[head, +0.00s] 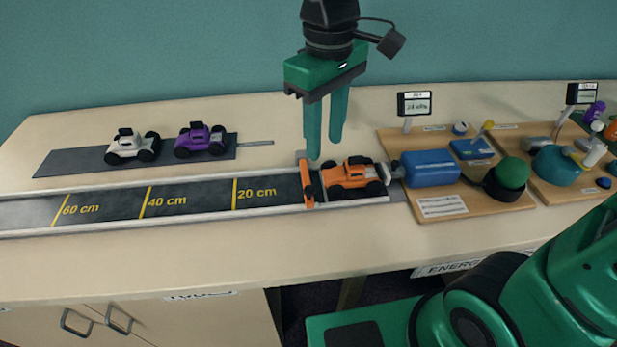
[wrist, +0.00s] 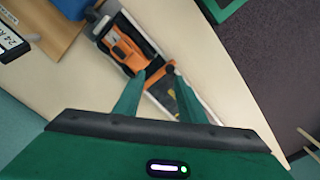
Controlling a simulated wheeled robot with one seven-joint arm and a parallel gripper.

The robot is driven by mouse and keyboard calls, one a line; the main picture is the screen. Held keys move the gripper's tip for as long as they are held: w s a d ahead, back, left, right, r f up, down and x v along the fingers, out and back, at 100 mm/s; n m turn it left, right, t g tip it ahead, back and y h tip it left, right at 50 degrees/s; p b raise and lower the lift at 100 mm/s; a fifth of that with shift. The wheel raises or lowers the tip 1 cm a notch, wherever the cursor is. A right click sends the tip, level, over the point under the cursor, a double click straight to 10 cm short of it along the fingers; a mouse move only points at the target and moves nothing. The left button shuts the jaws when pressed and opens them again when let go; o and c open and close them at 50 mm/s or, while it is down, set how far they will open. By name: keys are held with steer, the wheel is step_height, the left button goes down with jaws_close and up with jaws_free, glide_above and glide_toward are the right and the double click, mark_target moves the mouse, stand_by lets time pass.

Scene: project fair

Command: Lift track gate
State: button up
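The orange track gate (head: 308,184) stands across the track (head: 190,195), just left of the orange car (head: 350,174). In the wrist view the gate (wrist: 159,88) shows between my fingers, with the car (wrist: 125,48) beyond it. My gripper (head: 324,150) is open and empty, pointing down, with its fingertips above the gate and the front of the car. It also shows in the wrist view (wrist: 160,76), fingers well apart. I cannot tell exactly how high the fingertips are above the gate. The gate looks lowered across the lane.
A white car (head: 132,147) and a purple car (head: 200,139) sit on a dark strip (head: 60,163) behind the track. Right of the track, a wooden board (head: 388,143) carries a blue box (head: 430,168), a green dome (head: 512,172) and a small display (head: 414,103). The front table strip is clear.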

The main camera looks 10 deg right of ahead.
mark_target(309, 188)
steer(key=shift+n, duration=0.5)
steer(key=a+f, duration=0.1)
steer(key=f, duration=0.6)
steer(key=a+f, duration=0.1)
steer(key=f, duration=0.2)
steer(key=shift+s+a+f, duration=0.25)
steer(key=shift+a, duration=0.05)
jaws_close()
